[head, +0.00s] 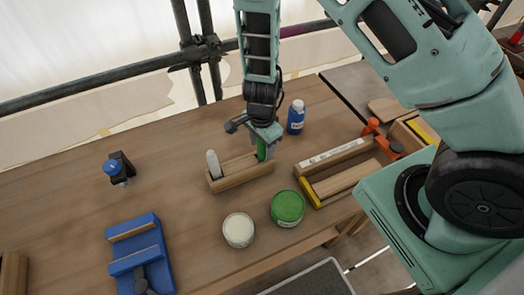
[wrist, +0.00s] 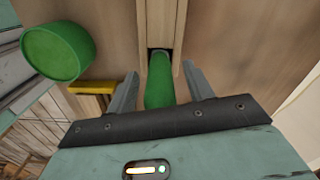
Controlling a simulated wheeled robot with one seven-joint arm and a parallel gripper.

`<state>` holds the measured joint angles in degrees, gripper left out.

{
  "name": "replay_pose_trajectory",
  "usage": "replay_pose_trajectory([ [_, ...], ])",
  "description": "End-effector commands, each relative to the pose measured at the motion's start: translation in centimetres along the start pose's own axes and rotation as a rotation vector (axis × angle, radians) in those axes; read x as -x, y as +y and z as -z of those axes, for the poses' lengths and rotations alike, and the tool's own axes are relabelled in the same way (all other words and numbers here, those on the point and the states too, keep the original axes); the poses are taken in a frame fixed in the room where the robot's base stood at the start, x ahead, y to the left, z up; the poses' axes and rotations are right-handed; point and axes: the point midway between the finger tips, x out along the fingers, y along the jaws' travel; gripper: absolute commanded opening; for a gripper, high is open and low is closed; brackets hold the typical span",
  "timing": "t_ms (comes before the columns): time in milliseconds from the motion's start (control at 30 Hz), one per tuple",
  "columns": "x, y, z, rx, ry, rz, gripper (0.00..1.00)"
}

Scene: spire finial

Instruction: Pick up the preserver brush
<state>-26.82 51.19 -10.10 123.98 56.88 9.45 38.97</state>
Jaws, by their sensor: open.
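A green-handled brush, which looks like the preserver brush (head: 261,150), stands at the right end of a small wooden holder (head: 242,179). In the wrist view the green handle (wrist: 159,82) rises from a slot between two wooden rails (wrist: 178,30). My gripper (head: 262,143) is over the right end of the holder. In the wrist view its two fingers (wrist: 162,88) are apart, one on each side of the green handle, with a gap on both sides. The brush's lower end is hidden. A pale, round-topped tool (head: 213,163) stands at the holder's left end.
A green tin (head: 288,207) and a white-topped tin (head: 238,230) stand in front of the holder. A blue bottle (head: 296,117) stands behind it to the right. A wooden tray (head: 310,190) is at right; a blue fixture (head: 140,255) is at front left. The left middle of the table is mostly clear.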

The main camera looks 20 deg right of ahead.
Motion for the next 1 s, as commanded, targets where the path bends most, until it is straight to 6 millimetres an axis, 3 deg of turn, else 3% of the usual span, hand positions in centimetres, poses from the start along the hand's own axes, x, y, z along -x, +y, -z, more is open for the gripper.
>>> replay_pose_trajectory([
  [67,0.0,0.0,0.0,0.000,0.000,0.000,0.52],
  [233,0.0,0.0,0.0,0.000,0.000,0.000,0.07],
  [267,0.0,0.0,0.0,0.000,0.000,0.000,0.03],
  [633,0.9,-0.1,-0.1,0.003,0.001,0.002,0.03],
  [1000,7.7,-0.1,-0.1,0.005,0.001,0.003,0.03],
])
